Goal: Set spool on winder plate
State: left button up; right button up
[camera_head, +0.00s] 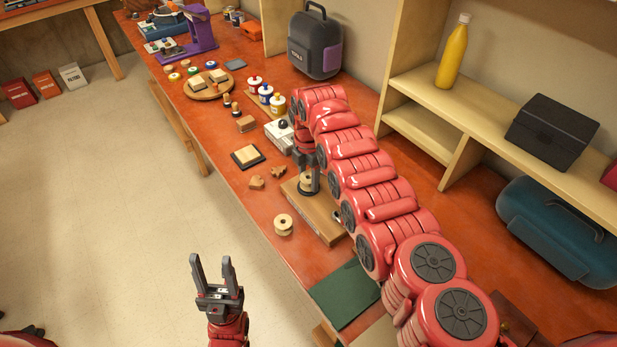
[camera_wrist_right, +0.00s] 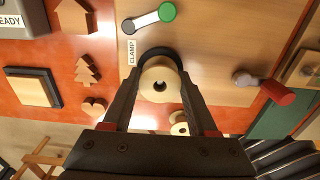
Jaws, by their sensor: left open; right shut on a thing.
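A pale wooden spool (camera_head: 305,180) is between the fingers of my right gripper (camera_head: 309,182). In the right wrist view the spool (camera_wrist_right: 161,83) shows its end and dark centre hole, with the right fingers (camera_wrist_right: 163,108) closed on its sides. The black round winder plate (camera_wrist_right: 160,55) is right behind it, on a wooden winder board (camera_head: 322,219). I cannot tell whether the spool touches the plate. A second spool (camera_head: 283,224) stands on the table beside the board. My left gripper (camera_head: 213,267) is open and empty, over the floor off the table's edge.
The board carries a CLAMP label, a lever with a green knob (camera_wrist_right: 166,12) and a red handle (camera_wrist_right: 277,90). Wooden cutouts (camera_head: 257,183), a square block on a dark base (camera_head: 247,156) and a green mat (camera_head: 343,293) lie nearby. Shelving (camera_head: 470,110) stands right.

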dwell(0.9)
jog(key=o, duration=1.5)
jog(key=shift+r, duration=0.15)
jog(key=shift+r, duration=3.4)
